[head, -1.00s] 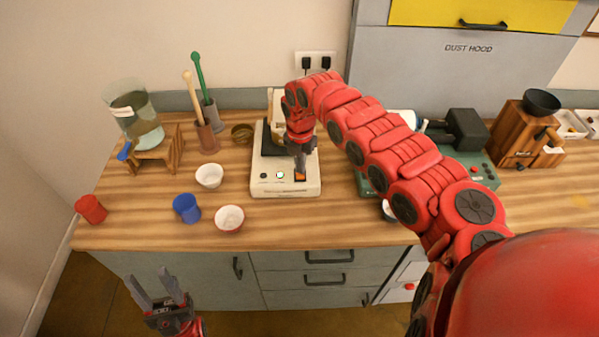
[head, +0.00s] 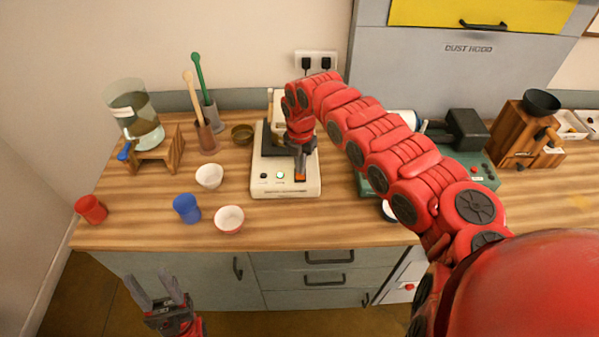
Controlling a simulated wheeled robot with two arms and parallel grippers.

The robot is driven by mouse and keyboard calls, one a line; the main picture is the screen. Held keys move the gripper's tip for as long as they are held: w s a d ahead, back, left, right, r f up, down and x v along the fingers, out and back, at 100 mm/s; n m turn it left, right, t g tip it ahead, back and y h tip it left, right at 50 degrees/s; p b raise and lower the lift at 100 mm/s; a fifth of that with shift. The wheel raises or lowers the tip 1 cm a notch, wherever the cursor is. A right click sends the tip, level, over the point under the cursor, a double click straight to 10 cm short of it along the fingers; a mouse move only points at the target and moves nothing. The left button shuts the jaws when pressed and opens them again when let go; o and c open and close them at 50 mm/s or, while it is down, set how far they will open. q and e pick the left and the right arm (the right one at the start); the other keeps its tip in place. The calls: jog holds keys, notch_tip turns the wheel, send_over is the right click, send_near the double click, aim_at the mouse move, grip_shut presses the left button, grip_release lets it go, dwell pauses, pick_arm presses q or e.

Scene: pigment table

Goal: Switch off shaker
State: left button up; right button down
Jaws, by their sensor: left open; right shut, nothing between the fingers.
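The shaker (head: 262,190) is a cream-white box on the wooden table, with a dark platform at its back. Its front panel has a small round knob or lamp (head: 280,175) and an orange switch (head: 300,178). My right gripper (head: 300,170) is shut and empty, pointing down at the orange switch. Its fingertips are at or just above the switch; I cannot tell whether they touch. The hand and forearm hide part of the shaker's back. My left gripper (head: 158,289) is open and empty, low in front of the cabinets, away from the shaker.
A white bowl (head: 209,176), blue cup (head: 186,208), red-rimmed bowl (head: 229,219) and red cup (head: 91,209) stand left of the shaker. A glass vessel on a wooden stand (head: 150,158) is further left. A green device (head: 480,170) stands right, partly behind my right arm.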

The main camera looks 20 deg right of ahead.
aim_at(300, 176)
jog(key=shift+f+b, duration=0.65)
jog(key=shift+f, duration=0.3)
dwell(1.0)
jog(key=shift+s, duration=0.1)
jog(key=shift+r+p, duration=0.55)
jog(key=shift+r, duration=0.3)
notch_tip(300, 176, up, 2)
jog(key=shift+r+p, duration=0.2)
jog(key=shift+p, duration=0.25)
jog(key=shift+r+p, duration=0.4)
jog(key=shift+r, duration=1.05)
